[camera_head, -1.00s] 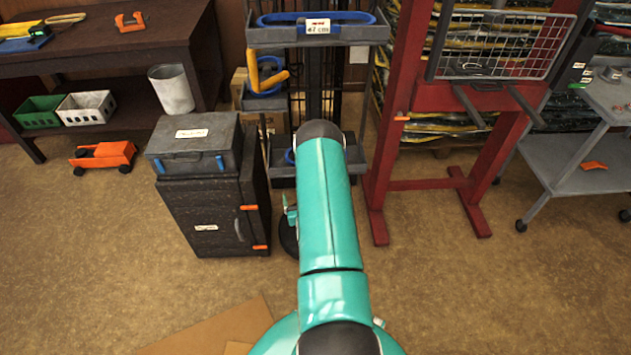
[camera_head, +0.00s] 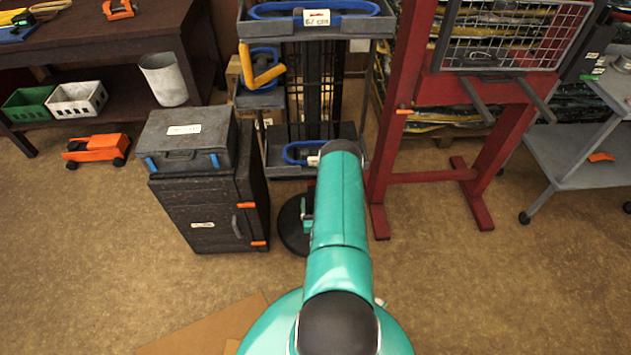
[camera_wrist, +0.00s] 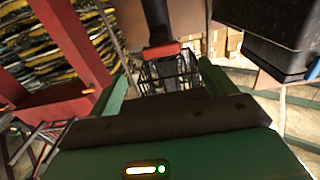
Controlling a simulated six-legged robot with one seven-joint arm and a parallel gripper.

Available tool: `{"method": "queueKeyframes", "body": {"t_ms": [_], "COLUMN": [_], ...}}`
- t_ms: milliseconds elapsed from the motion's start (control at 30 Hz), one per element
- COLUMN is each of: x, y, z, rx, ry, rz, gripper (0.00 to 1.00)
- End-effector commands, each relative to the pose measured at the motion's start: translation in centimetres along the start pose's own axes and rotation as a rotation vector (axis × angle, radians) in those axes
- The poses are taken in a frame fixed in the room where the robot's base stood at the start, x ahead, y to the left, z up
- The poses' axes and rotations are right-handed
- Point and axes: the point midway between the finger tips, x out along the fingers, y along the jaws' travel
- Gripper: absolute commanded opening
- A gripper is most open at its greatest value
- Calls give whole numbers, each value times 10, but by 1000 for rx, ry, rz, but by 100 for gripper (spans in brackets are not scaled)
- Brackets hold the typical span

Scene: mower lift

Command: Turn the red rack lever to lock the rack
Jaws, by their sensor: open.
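The dark grey rack (camera_head: 377,25) stands straight ahead in the head view, with blue loops on its shelves and a 67 cm label. In the wrist view a dark bar with a red end piece (camera_wrist: 161,51), which looks like the red lever, lies ahead between the finger directions. My gripper (camera_wrist: 165,80) is open, its green fingers spread to either side. I cannot tell whether either finger touches the red piece. In the head view my arm hides most of the gripper and the lever.
A black cabinet (camera_head: 205,215) with a grey case (camera_head: 185,140) on top stands close left of the rack. A red frame (camera_head: 390,120) with a wire grid stands close right. A grey cart (camera_head: 570,160) is farther right. The floor in front is mostly clear.

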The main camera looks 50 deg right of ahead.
Motion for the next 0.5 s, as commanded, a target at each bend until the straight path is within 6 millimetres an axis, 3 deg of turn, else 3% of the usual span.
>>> {"method": "queueKeyframes", "body": {"t_ms": [300,500], "x": [65,94], "y": [0,-1], "z": [0,0], "rx": [1,1], "ry": [3,2], "rz": [1,1], "gripper": [84,84]}}
